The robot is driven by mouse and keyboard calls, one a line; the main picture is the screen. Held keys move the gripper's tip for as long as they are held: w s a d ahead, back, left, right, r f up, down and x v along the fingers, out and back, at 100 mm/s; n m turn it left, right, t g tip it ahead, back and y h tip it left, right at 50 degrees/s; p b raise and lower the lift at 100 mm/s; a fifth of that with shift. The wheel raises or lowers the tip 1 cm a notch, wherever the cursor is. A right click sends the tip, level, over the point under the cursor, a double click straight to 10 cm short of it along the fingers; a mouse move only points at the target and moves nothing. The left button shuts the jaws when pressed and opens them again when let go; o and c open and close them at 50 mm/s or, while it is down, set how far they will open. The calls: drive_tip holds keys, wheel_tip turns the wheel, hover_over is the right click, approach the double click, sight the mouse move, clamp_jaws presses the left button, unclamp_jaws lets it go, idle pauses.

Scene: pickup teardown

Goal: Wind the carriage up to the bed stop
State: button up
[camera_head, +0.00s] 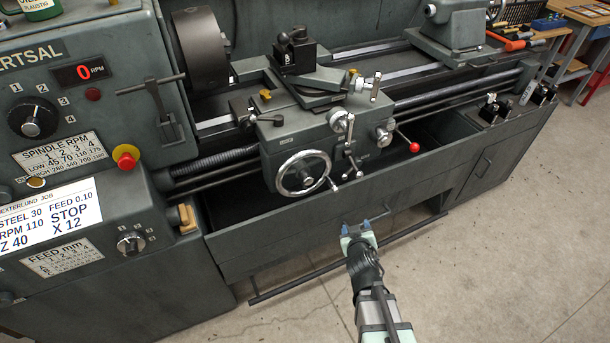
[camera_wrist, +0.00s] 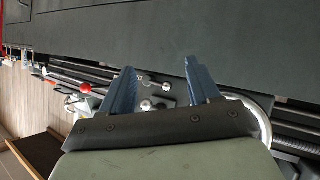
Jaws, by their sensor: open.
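The lathe carriage (camera_head: 290,127) sits on the bed right of the chuck. Its silver handwheel (camera_head: 303,173) is on the apron front, with a small crank handle at the rim's lower right. In the wrist view the handwheel rim (camera_wrist: 262,120) shows partly behind my gripper. My gripper (camera_head: 356,226) is open and empty, with blue fingers apart, in front of the tray panel, below and right of the handwheel. The fingers also show in the wrist view (camera_wrist: 159,68). It touches nothing that I can make out. I cannot clearly identify the bed stop.
A red-knobbed lever (camera_head: 414,147) sticks out right of the apron. The chuck (camera_head: 202,48) is at the left, and the tailstock (camera_head: 453,25) is at the far right. The floor in front is clear.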

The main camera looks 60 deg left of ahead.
drive_tip(key=s+a+r+n+g+y, duration=0.1)
drive_tip(key=s+a+r+y, duration=0.2)
drive_tip(key=r+y, duration=0.1)
drive_tip(key=g+y, duration=0.4)
drive_tip(key=g, duration=0.1)
approach(304, 175)
drive_tip(key=shift+n, duration=0.4)
drive_tip(key=a, duration=0.3)
drive_tip(key=a+f, duration=0.1)
drive_tip(key=a, duration=0.7)
drive_tip(key=shift+w+a+f, duration=0.15)
drive_tip(key=shift+w+f, duration=0.05)
drive_tip(key=shift+w, duration=0.2)
drive_tip(key=shift+c, duration=0.3)
clamp_jaws()
